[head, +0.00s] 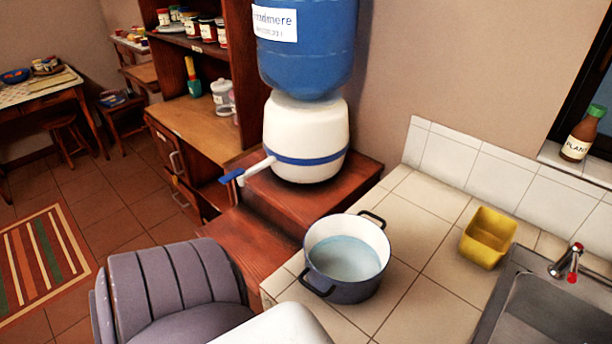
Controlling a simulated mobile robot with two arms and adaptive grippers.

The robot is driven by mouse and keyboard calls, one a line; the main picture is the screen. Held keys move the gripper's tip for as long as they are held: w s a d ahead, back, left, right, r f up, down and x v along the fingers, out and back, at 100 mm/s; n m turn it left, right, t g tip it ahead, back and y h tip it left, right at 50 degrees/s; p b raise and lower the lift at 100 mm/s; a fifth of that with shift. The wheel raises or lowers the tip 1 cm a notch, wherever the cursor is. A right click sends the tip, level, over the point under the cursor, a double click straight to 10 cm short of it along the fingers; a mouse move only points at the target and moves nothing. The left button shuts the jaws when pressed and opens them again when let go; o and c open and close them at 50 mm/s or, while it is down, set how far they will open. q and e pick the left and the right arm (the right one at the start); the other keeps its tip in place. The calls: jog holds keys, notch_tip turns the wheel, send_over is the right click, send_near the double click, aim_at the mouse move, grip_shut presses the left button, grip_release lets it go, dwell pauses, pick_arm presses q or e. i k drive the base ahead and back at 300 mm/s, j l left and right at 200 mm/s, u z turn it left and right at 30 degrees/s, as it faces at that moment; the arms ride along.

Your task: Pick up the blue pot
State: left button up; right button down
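The blue pot (345,291) stands upright on the tiled counter, near its left edge. It is round, white inside, with dark handles at its upper right and lower left, and pale blue water or a pale blue bottom shows inside. Neither gripper shows in the head view. A grey ribbed part and a white rounded part at the bottom appear to be mine.
A water dispenser (306,135) stands on a wooden stand behind the pot. A yellow container (487,238) and a metal sink (545,305) are on the right. A bottle (583,134) stands on the window sill. Tiles around the pot's right side are clear.

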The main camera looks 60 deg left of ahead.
aim_at(347, 255)
jog(key=u, duration=1.45)
jog(key=k+l, duration=0.15)
